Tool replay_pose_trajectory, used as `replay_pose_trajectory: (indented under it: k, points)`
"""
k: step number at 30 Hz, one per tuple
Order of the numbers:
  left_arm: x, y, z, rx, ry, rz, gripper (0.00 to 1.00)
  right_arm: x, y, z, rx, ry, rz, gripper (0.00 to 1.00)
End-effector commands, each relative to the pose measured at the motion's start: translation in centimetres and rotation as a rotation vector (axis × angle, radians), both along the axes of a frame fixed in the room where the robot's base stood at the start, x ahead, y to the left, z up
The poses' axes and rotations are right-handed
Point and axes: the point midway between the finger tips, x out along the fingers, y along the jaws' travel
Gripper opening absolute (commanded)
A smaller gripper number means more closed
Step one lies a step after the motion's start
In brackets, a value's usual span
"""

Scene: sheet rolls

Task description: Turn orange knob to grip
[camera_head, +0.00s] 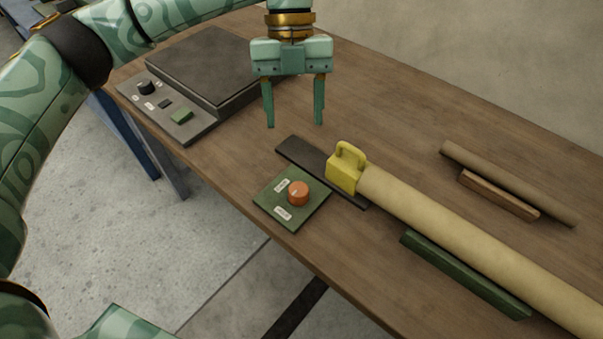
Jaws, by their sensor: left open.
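An orange knob (298,193) sits on a square green panel (270,206) near the table's front edge. The panel has two small white labels, one above left of the knob and one below it; their text is too small to read. A pale mark shows on the knob's top. My left gripper (295,124) points down above the table, behind the knob and apart from it. Its two fingers are spread with nothing between them. My right gripper is not in view.
A yellow handled block (345,173) stands at the end of a long tan roll (450,236), by a dark strip (299,153). A green bar (465,275) lies beside the roll. A thinner brown roll (510,182) lies by a wooden block (498,196). A grey flat machine (205,68) is at back left.

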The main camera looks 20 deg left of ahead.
Motion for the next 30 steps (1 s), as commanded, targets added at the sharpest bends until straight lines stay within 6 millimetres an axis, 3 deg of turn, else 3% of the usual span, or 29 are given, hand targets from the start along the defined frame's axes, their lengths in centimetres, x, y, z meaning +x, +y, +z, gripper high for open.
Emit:
replay_pose_trajectory:
  k: [1,6,15,21,29,30]
  points:
    - [-0.3,-0.2,-1.8,0.000,0.010,-0.004,0.57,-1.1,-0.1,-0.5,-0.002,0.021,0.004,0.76]
    - [-1.9,-0.9,-6.1,-0.003,0.011,-0.005,0.57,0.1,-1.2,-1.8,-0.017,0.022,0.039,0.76]
    - [-4.1,-2.0,-11.7,-0.003,0.006,-0.004,0.57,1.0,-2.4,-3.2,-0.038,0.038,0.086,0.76]
    - [-4.7,-2.2,-12.8,-0.002,0.002,-0.003,0.57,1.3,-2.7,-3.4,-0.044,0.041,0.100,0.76]
    - [-4.7,-2.3,-12.8,-0.003,0.000,-0.003,0.57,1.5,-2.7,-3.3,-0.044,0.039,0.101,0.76]
    - [-4.7,-2.3,-12.8,-0.003,0.000,-0.003,0.51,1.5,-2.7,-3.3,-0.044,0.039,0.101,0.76]
